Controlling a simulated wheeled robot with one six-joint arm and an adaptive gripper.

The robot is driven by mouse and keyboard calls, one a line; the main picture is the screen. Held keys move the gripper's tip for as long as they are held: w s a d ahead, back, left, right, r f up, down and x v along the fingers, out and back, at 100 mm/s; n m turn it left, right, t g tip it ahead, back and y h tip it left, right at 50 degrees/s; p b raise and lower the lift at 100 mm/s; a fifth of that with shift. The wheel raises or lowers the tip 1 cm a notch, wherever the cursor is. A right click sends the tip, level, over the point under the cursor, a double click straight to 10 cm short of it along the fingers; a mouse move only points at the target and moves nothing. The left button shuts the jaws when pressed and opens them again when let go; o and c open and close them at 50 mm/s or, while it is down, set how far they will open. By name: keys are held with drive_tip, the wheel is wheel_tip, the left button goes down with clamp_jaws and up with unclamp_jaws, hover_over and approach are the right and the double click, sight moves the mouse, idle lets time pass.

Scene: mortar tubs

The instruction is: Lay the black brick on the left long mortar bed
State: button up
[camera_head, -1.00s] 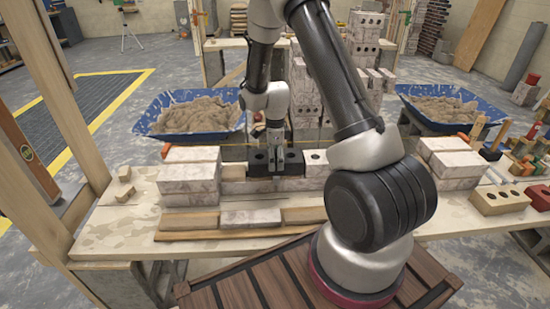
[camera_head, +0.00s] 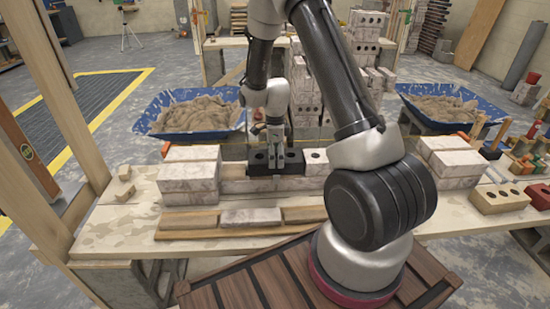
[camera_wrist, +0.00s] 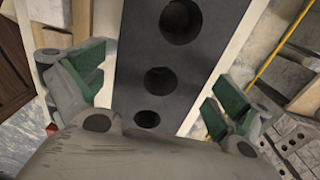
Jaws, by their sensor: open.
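The black brick (camera_head: 259,162) has round holes and lies flat on a low row of pale masonry (camera_head: 262,185), between a pale block stack on the left and a pale holed brick (camera_head: 316,160) on the right. In the wrist view the black brick (camera_wrist: 135,80) fills the middle, three holes showing. My gripper (camera_head: 274,158) is right above it. Its green-padded fingers (camera_wrist: 152,95) are open, one on each side, with a visible gap between pads and brick. The mortar under the brick is hidden from me.
Pale block stacks stand at left (camera_head: 190,178) and right (camera_head: 452,163) of the row. A wooden strip (camera_head: 192,222) with a pale block lies in front. Blue mortar tubs (camera_head: 190,135) stand behind. Tools and loose bricks (camera_head: 497,200) crowd the right end.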

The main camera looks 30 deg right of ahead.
wheel_tip(320, 180, up, 11)
drive_tip(key=s+r+n+t, duration=0.2)
drive_tip(key=s+r+n, duration=0.9)
drive_tip(key=s, duration=0.3)
drive_tip(key=s+r+n+t, duration=0.2)
drive_tip(key=s+r+n, duration=0.9)
drive_tip(key=s, duration=0.3)
drive_tip(key=shift+s+r+n, duration=0.25)
drive_tip(key=shift+n, duration=0.05)
